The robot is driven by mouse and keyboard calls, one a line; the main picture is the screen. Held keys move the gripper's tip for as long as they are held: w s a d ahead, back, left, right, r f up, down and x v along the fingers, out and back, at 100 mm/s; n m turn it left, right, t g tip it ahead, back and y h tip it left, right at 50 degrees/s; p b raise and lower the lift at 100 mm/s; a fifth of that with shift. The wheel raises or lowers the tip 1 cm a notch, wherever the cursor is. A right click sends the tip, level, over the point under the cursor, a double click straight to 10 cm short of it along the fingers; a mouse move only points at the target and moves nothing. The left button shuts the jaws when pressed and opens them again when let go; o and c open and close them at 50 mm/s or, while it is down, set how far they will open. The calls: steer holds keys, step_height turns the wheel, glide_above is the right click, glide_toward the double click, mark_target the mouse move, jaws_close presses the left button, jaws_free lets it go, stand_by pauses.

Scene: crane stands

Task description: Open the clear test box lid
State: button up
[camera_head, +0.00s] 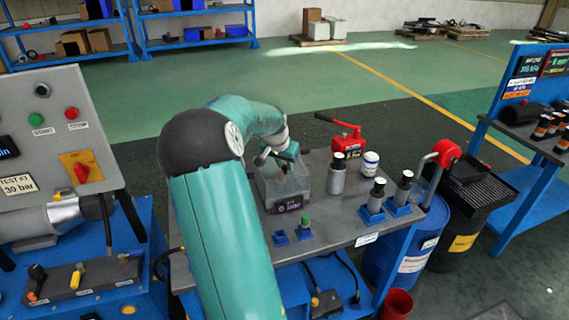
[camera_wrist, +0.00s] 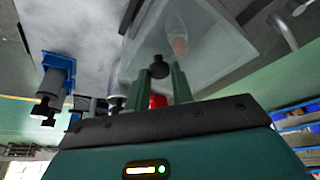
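The clear test box (camera_head: 283,188) stands on the grey work table, with a small dark display on its front. My gripper (camera_head: 283,155) is over the top of the box, and the head view shows its fingers only small and partly hidden. In the wrist view the two fingers of my gripper (camera_wrist: 161,72) stand close together on either side of a black knob (camera_wrist: 158,66). They look shut on it. The clear lid (camera_wrist: 200,45) fills the area around the knob. A pale rounded shape shows through the clear plastic. I cannot make out a gap between lid and box.
The table (camera_head: 325,228) also bears a red hand pump (camera_head: 345,142), grey cylinders (camera_head: 337,175), a white canister (camera_head: 370,163) and a green button (camera_head: 305,222). A control panel (camera_head: 50,130) stands left. A blue barrel (camera_head: 410,240) and black bin (camera_head: 470,205) stand right.

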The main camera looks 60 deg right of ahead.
jaws_close()
steer(key=shift+r, duration=0.1)
